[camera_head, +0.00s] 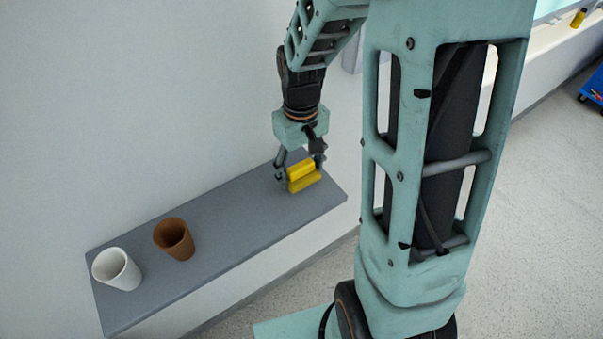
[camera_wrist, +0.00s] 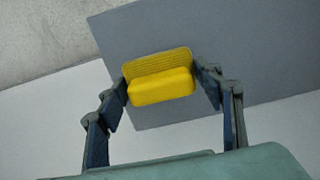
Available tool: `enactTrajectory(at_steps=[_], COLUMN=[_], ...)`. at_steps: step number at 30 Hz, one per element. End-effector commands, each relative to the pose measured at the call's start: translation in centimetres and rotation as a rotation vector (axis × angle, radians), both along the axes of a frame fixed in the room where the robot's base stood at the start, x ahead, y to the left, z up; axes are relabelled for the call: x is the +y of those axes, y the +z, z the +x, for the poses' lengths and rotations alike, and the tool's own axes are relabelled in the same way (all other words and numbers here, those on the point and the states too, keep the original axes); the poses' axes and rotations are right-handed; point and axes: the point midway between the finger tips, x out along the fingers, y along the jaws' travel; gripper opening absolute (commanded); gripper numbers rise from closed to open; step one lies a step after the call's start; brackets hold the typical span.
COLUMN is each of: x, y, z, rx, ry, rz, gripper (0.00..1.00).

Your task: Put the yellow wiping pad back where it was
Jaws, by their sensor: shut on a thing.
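The yellow wiping pad (camera_head: 303,176) is at the right end of a grey shelf (camera_head: 225,222) on the wall. My gripper (camera_head: 300,172) reaches down to it from above and is shut on it. In the wrist view the yellow pad (camera_wrist: 160,80) sits between the two fingers (camera_wrist: 163,92), with the grey shelf (camera_wrist: 245,45) behind it. The pad shows a flat textured part and a raised block. I cannot tell whether its underside touches the shelf.
A brown cup (camera_head: 174,239) and a white cup (camera_head: 117,269) stand on the left part of the shelf. The shelf between the brown cup and the pad is clear. A blue object (camera_head: 592,85) is at the far right edge.

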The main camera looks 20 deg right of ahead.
Motion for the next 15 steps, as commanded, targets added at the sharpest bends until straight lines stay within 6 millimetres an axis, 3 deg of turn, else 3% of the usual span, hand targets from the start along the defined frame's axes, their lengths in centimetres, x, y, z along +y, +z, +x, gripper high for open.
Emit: enactTrajectory(at_steps=[1, 3, 15], x=[-0.03, -0.07, -0.08], y=[-1.37, -1.83, -2.08], z=[-0.18, -0.32, -0.35], rx=[0.001, 0.001, 0.0], ry=[0.001, 0.001, 0.001], rz=[0.0, 0.0, 0.0], gripper=[0.38, 0.38, 0.38])
